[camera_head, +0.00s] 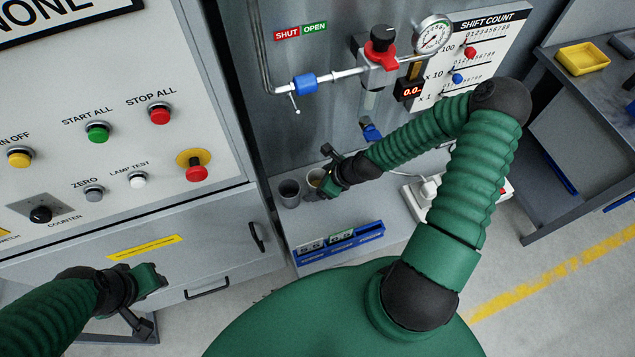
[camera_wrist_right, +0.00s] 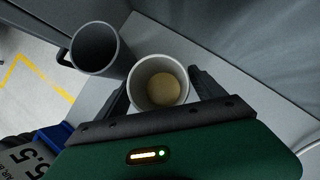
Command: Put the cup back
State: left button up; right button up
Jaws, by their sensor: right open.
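A pale cup (camera_head: 316,177) with tan contents stands on the grey shelf below the valve pipe. In the right wrist view this cup (camera_wrist_right: 148,103) is upright between the two fingers of my right gripper (camera_wrist_right: 162,88). The fingers are open, one on each side of the cup. I cannot tell whether they touch it. In the head view my right gripper (camera_head: 322,182) partly hides the cup. A dark grey cup (camera_head: 289,192) stands just left of it; in the wrist view this cup (camera_wrist_right: 96,47) looks empty and has a handle. My left gripper (camera_head: 150,281) is empty before the cabinet drawer.
A blue rack with number tags (camera_head: 340,242) lies on the shelf in front of the cups. A valve with a gauge (camera_head: 432,36) and pipe hangs above. A white power strip (camera_head: 425,190) is to the right. The button panel (camera_head: 110,120) fills the left.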

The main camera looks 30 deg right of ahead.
jog(key=v, duration=0.7)
jog(key=shift+s+r, duration=0.2)
jog(key=shift+r, duration=0.15)
